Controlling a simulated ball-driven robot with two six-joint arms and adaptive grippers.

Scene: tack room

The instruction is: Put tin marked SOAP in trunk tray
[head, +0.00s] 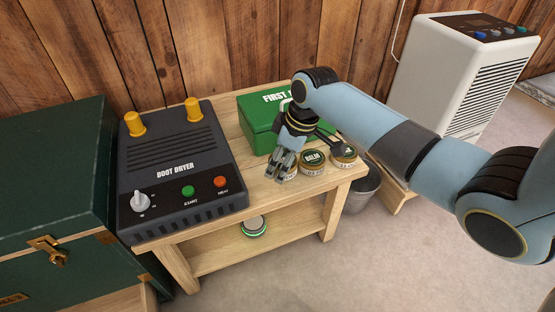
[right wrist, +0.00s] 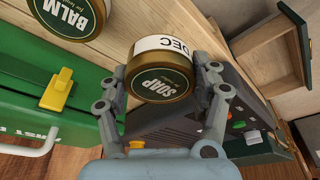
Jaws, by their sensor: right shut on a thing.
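My right gripper (head: 284,174) is shut on the tin marked SOAP, at the front of the wooden bench. In the right wrist view the SOAP tin (right wrist: 162,84) has a dark green lid, a brass-coloured rim and a white side band reading DEC; a finger lies on each side of it. In the head view the fingers partly hide it. I cannot tell if the tin still touches the bench top. The dark green trunk (head: 50,180) at the left has its lid down and a brass latch. My left gripper is out of view.
The BALM tin (head: 313,158) and another tin (head: 344,153) stand just right of the gripper. A green first aid box (head: 262,128) is behind. The boot dryer (head: 178,165) stands between gripper and trunk. A round object (head: 253,226) lies on the lower shelf.

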